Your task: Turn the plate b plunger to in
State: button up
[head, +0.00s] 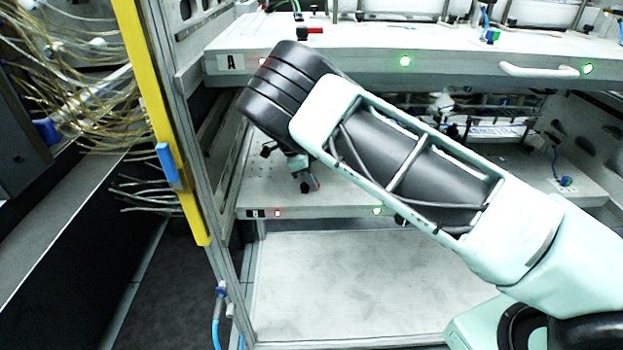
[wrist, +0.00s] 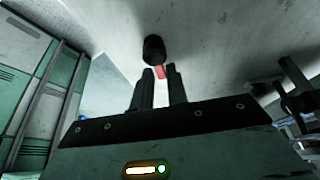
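Plate B is the lower shelf plate (head: 340,212), with a small dark label at its front left. A plunger with a dark round body (wrist: 153,48) and a red part (wrist: 160,72) shows just past my fingertips in the wrist view.
The upper plate A (head: 330,65) overhangs, with its own red-and-black plunger (head: 309,31) and a white handle (head: 539,71). A yellow post (head: 165,120) and cables (head: 80,75) stand at the left. The bottom tray (head: 345,280) is clear.

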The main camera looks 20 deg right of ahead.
jog(key=shift+o, duration=1.2)
